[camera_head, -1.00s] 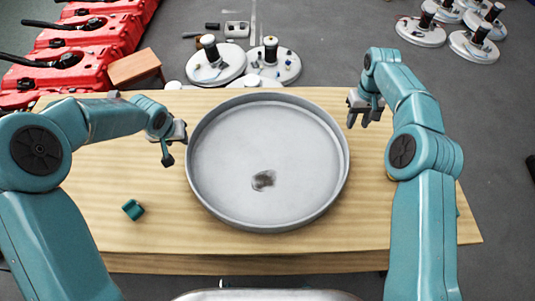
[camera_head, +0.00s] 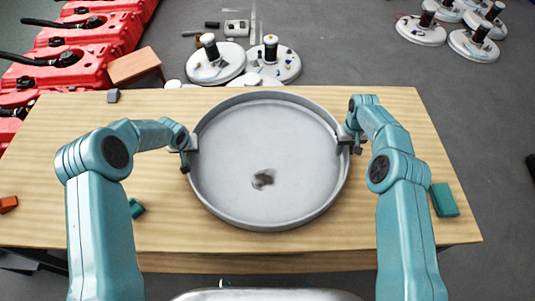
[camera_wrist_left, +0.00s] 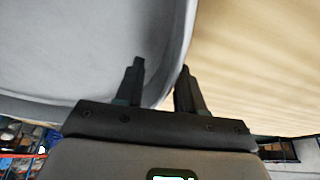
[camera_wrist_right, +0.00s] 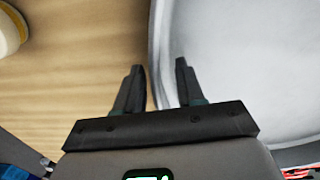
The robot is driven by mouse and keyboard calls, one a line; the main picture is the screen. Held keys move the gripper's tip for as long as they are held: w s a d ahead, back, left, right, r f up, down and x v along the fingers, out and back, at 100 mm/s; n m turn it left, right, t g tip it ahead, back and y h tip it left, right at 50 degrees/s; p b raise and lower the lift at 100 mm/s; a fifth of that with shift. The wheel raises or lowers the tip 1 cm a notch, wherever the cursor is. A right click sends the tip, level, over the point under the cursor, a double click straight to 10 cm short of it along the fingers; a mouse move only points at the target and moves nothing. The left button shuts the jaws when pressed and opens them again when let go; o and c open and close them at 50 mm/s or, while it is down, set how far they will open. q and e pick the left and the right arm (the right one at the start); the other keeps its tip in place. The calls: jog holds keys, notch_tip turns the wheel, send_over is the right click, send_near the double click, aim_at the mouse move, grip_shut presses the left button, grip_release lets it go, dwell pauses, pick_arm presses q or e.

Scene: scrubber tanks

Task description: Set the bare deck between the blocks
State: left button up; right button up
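The deck (camera_head: 285,205) is a round grey shallow pan with a raised rim, lying on the wooden table, with a dark smudge inside. My left gripper (camera_head: 187,155) is at its left rim. In the left wrist view my left gripper's fingers (camera_wrist_left: 160,82) stand apart with the rim between them. My right gripper (camera_head: 349,145) is at the right rim. In the right wrist view its fingers (camera_wrist_right: 160,80) stand apart around the rim. A teal block (camera_head: 443,200) lies at the right, a smaller one (camera_head: 136,208) at the left front, partly behind my left arm.
An orange block (camera_head: 8,204) is at the left table edge and a grey block (camera_head: 113,96) at the back left corner. Behind the table are round white scrubber parts (camera_head: 215,67), red tanks (camera_head: 65,65) and a wooden box (camera_head: 135,66). The table's front strip is clear.

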pick_arm(q)
jog(key=shift+w+f, duration=0.15)
jog(key=shift+f, duration=0.25)
pick_arm(e)
jog(key=shift+f, duration=0.35)
pick_arm(q)
jog(key=shift+r, duration=0.1)
pick_arm(e)
jog(key=shift+s, duration=0.25)
jog(key=shift+w, duration=0.1)
pick_arm(q)
grip_shut()
pick_arm(e)
jog(key=shift+w+f, duration=0.1)
jog(key=shift+f, duration=0.05)
grip_shut()
pick_arm(q)
jog(key=shift+w, duration=0.1)
pick_arm(e)
jog(key=shift+r, duration=0.2)
